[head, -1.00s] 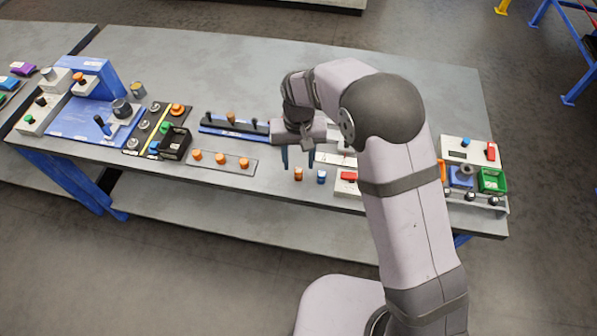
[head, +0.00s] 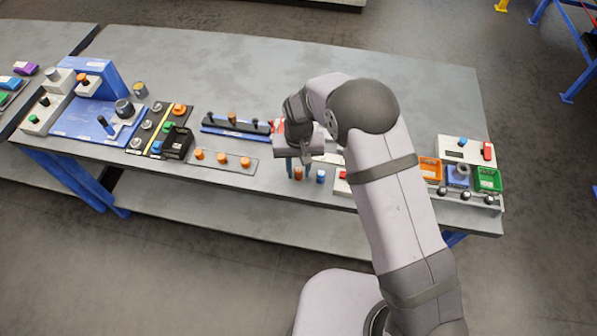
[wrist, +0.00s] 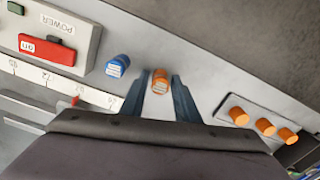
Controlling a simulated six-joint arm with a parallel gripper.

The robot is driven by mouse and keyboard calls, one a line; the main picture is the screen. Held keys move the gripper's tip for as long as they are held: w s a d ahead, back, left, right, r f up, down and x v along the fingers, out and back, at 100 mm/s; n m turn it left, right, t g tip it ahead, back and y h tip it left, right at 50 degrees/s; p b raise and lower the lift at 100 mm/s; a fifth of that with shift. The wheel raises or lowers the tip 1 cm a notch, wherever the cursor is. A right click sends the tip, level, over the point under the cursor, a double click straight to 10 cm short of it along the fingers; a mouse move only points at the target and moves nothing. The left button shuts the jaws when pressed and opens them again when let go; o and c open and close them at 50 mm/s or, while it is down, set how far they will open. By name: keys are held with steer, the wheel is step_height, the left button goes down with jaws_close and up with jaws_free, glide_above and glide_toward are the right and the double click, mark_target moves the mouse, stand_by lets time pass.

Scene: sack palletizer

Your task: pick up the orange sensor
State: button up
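The orange sensor (head: 298,173) is a short orange cylinder standing on the grey bench near its front edge. It also shows in the wrist view (wrist: 160,80), with a pale label, in line with the gap between my fingers. My gripper (head: 298,170) is open and points down at the sensor in the head view. In the wrist view, my gripper's two blue-grey fingers (wrist: 160,92) stand apart, one on each side of the sensor's line. I cannot tell whether a finger touches it.
A blue cylinder (head: 321,176) stands close to the right of the sensor. A plate with orange knobs (head: 222,161) lies to the left. A POWER box with a red switch (wrist: 52,45) stands beyond the blue cylinder. A ruler (wrist: 60,82) lies near my gripper.

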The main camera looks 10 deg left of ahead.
jaws_close()
